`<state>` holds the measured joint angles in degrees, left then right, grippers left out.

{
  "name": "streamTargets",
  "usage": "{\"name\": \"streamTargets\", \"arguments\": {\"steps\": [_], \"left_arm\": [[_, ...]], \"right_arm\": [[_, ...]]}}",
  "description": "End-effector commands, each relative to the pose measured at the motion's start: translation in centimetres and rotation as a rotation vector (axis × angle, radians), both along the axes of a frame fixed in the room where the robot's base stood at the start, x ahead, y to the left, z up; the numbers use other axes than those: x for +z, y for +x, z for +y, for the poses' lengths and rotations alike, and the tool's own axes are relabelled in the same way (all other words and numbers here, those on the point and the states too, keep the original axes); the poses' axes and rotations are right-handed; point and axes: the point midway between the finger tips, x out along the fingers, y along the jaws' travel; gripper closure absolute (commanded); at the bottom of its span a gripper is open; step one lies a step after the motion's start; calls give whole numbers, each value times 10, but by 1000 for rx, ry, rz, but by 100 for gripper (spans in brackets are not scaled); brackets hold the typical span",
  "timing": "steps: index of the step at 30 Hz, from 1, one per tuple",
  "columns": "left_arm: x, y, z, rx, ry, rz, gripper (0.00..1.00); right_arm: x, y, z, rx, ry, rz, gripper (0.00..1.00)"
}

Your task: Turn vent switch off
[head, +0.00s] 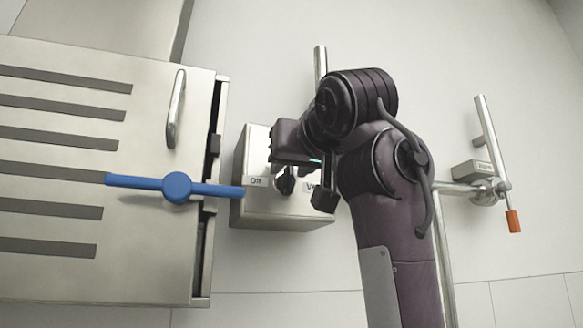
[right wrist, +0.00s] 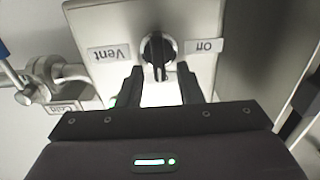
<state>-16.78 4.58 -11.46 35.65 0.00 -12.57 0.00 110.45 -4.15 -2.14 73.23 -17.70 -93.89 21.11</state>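The vent switch is a black knob (head: 285,182) on the face of a metal box (head: 262,212). A label reading "Off" is at its left; the "Vent" label at its right is partly hidden in the head view. In the right wrist view the knob (right wrist: 158,52) shows upside down between both labels, its ridge roughly upright in the picture. My right gripper (head: 303,178) is in front of the box, close to the knob. My left gripper is out of view.
A metal cabinet (head: 150,262) with slots, a handle (head: 175,108) and a blue lever (head: 176,187) stands at the left; the lever's end reaches the box's left edge. At the right is a pipe with an orange-tipped valve (head: 513,221). My right arm hides part of the wall.

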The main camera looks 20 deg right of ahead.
Motion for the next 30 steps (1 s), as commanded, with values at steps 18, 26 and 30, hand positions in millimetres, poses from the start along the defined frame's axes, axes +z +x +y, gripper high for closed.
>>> {"name": "streamTargets", "arguments": {"steps": [18, 26, 30], "left_arm": [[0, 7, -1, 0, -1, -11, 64], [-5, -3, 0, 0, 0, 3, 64], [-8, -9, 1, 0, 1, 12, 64]], "right_arm": [[-1, 1, 0, 0, -24, 2, 100], [-3, 1, 3, 0, -153, 0, 100], [-3, 1, 5, 0, -270, -5, 100]]}}
